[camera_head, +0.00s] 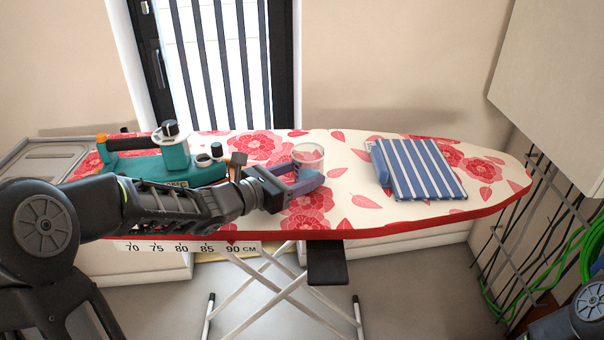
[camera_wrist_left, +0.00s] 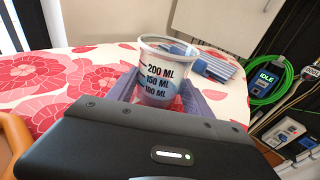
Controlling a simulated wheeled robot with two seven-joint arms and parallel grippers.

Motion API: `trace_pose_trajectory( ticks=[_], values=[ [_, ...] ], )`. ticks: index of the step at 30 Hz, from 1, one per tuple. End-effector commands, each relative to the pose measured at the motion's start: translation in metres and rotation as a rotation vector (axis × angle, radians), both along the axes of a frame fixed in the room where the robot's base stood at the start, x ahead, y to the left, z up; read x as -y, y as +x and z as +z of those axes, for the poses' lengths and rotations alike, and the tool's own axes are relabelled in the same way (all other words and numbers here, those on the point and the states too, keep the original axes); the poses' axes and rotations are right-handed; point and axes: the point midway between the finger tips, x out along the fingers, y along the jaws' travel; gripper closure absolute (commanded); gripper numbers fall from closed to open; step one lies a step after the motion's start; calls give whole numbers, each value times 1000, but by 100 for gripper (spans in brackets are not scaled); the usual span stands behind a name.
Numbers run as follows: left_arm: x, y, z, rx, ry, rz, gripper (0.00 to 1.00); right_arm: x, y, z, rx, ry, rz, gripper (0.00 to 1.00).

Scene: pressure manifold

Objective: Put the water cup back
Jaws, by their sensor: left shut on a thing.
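The water cup (camera_head: 308,158) is a clear measuring cup with dark volume marks, upright over the flowered ironing board. In the left wrist view the cup (camera_wrist_left: 159,70) stands between the fingers, with its 200, 150 and 100 ML marks facing the camera. My left gripper (camera_head: 306,180) comes in from the left and is shut on the cup. Its lower part is partly hidden by the fingers. I cannot tell whether its base touches the board. My right gripper is not in view; only a bit of my right arm shows at the lower right.
A teal device (camera_head: 176,158) with an orange-tipped handle stands left on the ironing board (camera_head: 345,212), partly behind my left arm. A folded blue striped cloth (camera_head: 420,170) lies to the right. The board between cup and cloth is clear. Green cables (camera_head: 584,250) hang at far right.

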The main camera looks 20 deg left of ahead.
Motion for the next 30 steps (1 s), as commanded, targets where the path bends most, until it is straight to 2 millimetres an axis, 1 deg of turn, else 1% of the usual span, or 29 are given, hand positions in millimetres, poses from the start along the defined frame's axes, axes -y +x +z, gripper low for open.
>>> trace_pose_trajectory(
  ticks=[7,8,15,23,26,29,30],
  values=[
    [0,0,-5,1,-1,0,93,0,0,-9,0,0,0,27],
    [0,0,-4,1,-1,0,39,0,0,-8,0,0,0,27],
    [0,0,-3,0,0,0,20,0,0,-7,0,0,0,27],
    [0,0,-3,0,0,0,19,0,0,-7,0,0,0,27],
    [0,0,-1,0,-1,0,19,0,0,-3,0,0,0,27],
    [0,0,4,-1,1,0,19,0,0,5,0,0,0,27],
    [-4,-4,1,1,1,2,19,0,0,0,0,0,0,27]
  ],
)
